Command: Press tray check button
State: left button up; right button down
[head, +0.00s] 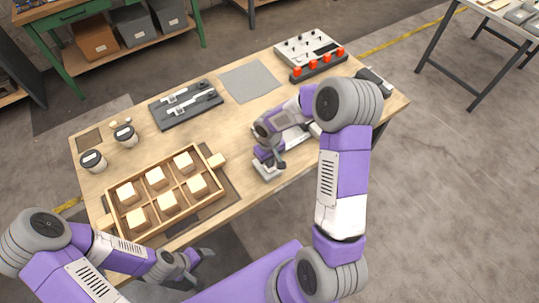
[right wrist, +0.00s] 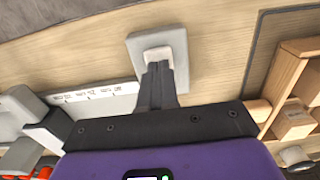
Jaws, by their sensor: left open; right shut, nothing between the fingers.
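The tray check button shows in the right wrist view as a whitish cap (right wrist: 157,53) on a square grey base (right wrist: 179,40). In the head view its base (head: 266,173) sits near the table's front edge, partly hidden by my right gripper (head: 277,163). My right gripper is shut and empty. In the right wrist view its fingertips (right wrist: 158,68) overlap the cap's near edge; I cannot tell whether they press it. The wooden tray (head: 217,160) with several pale blocks in compartments stands left of the button. My left gripper (head: 194,262) is open and empty, in front of the table.
A dark holder with tools (head: 187,103), a grey mat (head: 250,81) and a panel with orange-red buttons (head: 318,66) lie further back on the table. Two jars (head: 93,161) stand at the left. Bare wood lies between the tray and the mat.

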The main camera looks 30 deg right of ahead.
jog(key=shift+f, duration=0.4)
jog(key=shift+f+b, duration=0.95)
jog(key=shift+b, duration=0.1)
jog(key=shift+s+a, duration=0.1)
jog(key=shift+s, duration=0.2)
jog(key=shift+f, duration=0.15)
jog(key=r+p, duration=0.2)
jog(key=r, duration=0.1)
jog(key=r+p, duration=0.1)
jog(key=r, duration=0.1)
jog(key=shift+w, duration=0.3)
notch_tip(320, 180, up, 10)
jog(key=p, duration=0.1)
